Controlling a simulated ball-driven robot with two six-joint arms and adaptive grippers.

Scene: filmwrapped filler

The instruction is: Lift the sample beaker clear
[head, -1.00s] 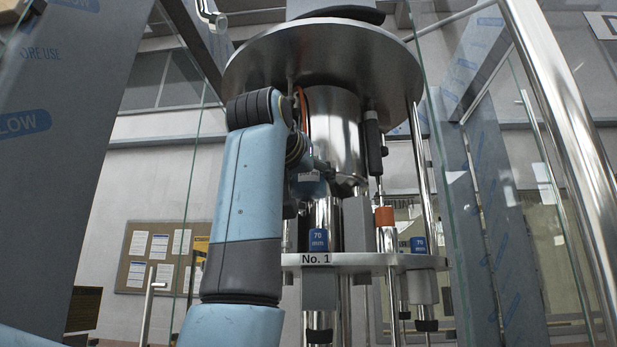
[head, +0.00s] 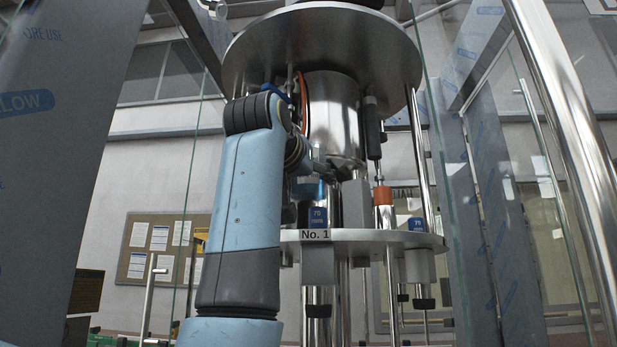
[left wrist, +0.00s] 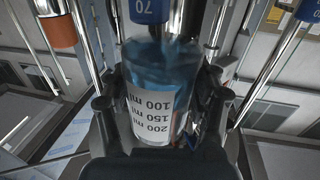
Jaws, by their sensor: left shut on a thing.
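The sample beaker (left wrist: 155,85) is clear, with blue liquid and a white scale label marked in ml. In the left wrist view it sits between the dark fingers of my left gripper (left wrist: 155,108), which is shut on it. In the head view only a bluish bit of the beaker (head: 308,189) shows; my left arm and gripper (head: 312,168) cover much of it. It is above the metal post with a blue 70 mm tag (head: 318,218) at the plate marked No. 1 (head: 375,238). I cannot tell whether beaker and post touch. My right gripper is not in view.
A shiny steel cylinder (head: 335,115) hangs under a round top plate (head: 325,45), close to my gripper. An orange-collared post (head: 383,196) and upright rods (head: 420,160) stand to the right. Glass panels and metal frame posts (head: 575,150) flank the machine.

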